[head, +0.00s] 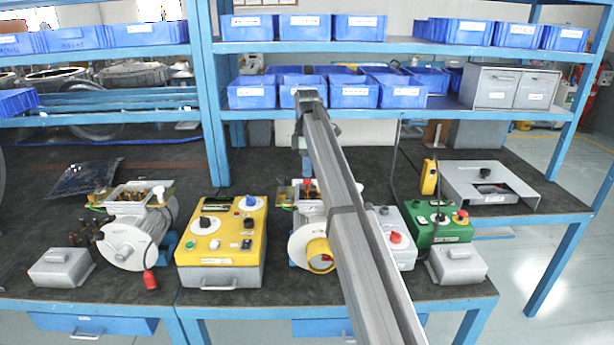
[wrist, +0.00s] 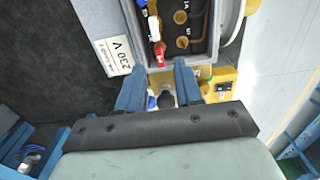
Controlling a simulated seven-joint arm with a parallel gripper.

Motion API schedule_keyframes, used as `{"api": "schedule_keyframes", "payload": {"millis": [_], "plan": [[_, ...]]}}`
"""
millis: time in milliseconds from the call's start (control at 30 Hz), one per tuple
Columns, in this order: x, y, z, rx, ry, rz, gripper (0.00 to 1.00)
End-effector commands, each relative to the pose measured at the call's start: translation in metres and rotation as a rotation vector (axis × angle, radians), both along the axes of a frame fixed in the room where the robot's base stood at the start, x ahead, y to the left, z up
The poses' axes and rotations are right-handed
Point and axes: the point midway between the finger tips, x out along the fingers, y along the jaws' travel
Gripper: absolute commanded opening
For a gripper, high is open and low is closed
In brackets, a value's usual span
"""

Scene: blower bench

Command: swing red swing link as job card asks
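The red swing link (wrist: 160,55) shows at the near edge of an open terminal box (wrist: 197,50), close beyond my gripper's fingertips. A small red spot (head: 308,183) shows at that box in the head view. My gripper (wrist: 158,76) has its two blue fingers apart, with nothing clearly held between them. In the head view my gripper (head: 306,168) points down over the middle blower (head: 303,242), partly hidden by my arm. A white card (wrist: 117,50) reading "230 V" lies left of the box; its smaller print is unreadable.
A yellow control box (head: 222,245) stands left of the middle blower, and a second blower (head: 125,245) with an open terminal box farther left. A grey box with a red button (head: 396,238) and a green box (head: 440,228) stand right. Blue bins (head: 252,92) fill the shelves behind.

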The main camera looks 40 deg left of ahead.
Motion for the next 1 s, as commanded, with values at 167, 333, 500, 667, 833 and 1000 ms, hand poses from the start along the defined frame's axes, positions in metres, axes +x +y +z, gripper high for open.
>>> {"api": "schedule_keyframes", "payload": {"millis": [167, 333, 500, 667, 833, 1000], "plan": [[0.000, -0.001, -0.023, -0.001, 0.001, 0.000, 0.35], [0.000, 0.000, -0.033, 0.000, 0.000, 0.000, 0.35], [0.000, 0.000, -0.036, 0.000, 0.000, 0.000, 0.35], [0.000, 0.000, -0.035, 0.000, 0.000, 0.000, 0.35], [0.000, 0.000, -0.035, 0.000, 0.000, 0.000, 0.21], [0.000, 0.000, -0.035, 0.000, 0.000, 0.000, 0.04]]}}
